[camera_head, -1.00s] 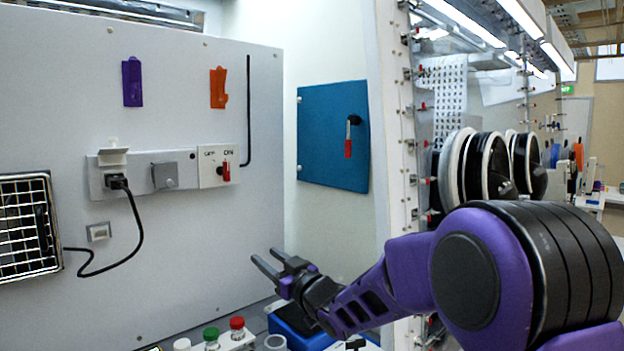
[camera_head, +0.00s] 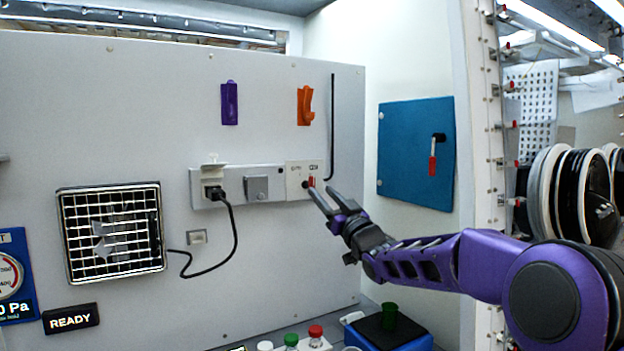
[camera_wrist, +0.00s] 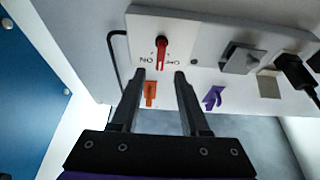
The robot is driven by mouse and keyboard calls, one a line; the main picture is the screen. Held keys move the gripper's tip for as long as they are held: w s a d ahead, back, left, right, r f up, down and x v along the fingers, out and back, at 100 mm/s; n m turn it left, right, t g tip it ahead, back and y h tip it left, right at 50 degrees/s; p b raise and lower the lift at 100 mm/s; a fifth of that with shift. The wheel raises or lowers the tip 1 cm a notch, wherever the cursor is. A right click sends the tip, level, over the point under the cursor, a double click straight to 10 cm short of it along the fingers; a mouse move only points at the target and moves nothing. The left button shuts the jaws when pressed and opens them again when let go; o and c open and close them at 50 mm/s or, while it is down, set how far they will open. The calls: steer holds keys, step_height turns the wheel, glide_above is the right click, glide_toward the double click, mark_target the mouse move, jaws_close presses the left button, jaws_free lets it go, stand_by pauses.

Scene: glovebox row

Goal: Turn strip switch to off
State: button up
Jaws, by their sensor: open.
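The strip switch is a small red lever (camera_head: 309,182) on a white plate (camera_head: 293,181) marked OFF and ON, at the right end of the wall strip. The lever is on the ON side in the head view. In the wrist view the red lever (camera_wrist: 161,53) sits just beyond the fingertips, between their lines, with the lettering upside down. My gripper (camera_head: 324,198) is open and empty, pointing at the switch plate from the lower right. A gap between fingertips and lever shows in the wrist view; its depth is hard to judge.
The strip also holds a grey covered socket (camera_head: 256,188) and a black plug (camera_head: 213,193) with a hanging cord. Purple (camera_head: 229,103) and orange (camera_head: 305,105) holders are above. A blue panel (camera_head: 416,152) is right. Vials (camera_head: 291,341) and a blue box (camera_head: 400,338) stand below.

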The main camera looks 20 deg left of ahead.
mark_target(313, 183)
steer(key=shift+p+x, duration=0.75)
steer(key=shift+x, duration=2.6)
steer(key=shift+f, duration=0.1)
steer(key=shift+c, duration=0.2)
jaws_close()
